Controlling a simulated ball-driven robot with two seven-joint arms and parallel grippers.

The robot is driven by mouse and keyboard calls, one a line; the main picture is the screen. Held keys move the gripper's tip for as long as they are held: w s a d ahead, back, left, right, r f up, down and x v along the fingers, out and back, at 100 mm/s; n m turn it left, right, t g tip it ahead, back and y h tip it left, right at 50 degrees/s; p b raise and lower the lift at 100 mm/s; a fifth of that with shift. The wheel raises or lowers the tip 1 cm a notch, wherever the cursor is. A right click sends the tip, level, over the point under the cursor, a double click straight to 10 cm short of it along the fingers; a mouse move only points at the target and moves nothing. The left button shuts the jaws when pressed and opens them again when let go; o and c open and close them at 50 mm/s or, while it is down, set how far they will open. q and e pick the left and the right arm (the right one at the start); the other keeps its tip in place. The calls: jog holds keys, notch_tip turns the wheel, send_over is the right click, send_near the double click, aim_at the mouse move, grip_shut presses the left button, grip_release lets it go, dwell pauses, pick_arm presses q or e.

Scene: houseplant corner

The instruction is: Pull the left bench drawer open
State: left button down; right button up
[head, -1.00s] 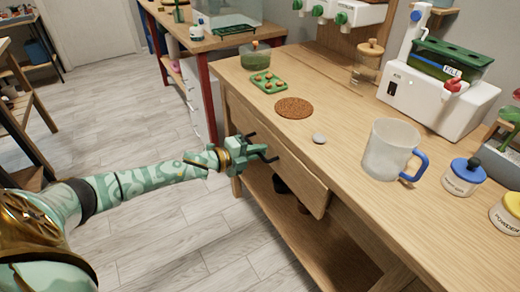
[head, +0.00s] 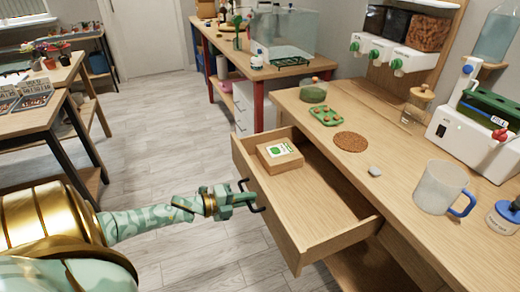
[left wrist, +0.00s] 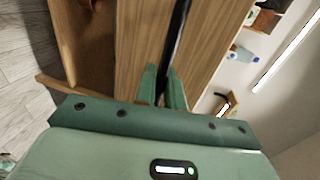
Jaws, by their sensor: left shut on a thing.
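The left bench drawer (head: 307,215) is pulled well out from the wooden bench in the head view. A cardboard box (head: 280,156) with a white and green label lies inside it, toward the far end. My left gripper (head: 247,198) is at the drawer front, shut on the black bar handle (head: 254,208). In the left wrist view the green fingers (left wrist: 162,90) close around the dark handle (left wrist: 175,45), against the wood of the drawer front. My right gripper is not in view.
The floor (head: 185,130) left of the drawer is clear.

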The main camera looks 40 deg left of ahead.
pick_arm(q)
jog(key=shift+f+p+v, duration=0.15)
jog(key=shift+v, duration=0.55)
jog(key=shift+f+p+v, duration=0.15)
jog(key=shift+v, duration=0.55)
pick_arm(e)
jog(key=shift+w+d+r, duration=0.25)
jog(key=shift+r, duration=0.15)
pick_arm(q)
jog(key=shift+s, duration=0.15)
jog(key=shift+f, duration=0.1)
jog(key=c, duration=1.6)
grip_release()
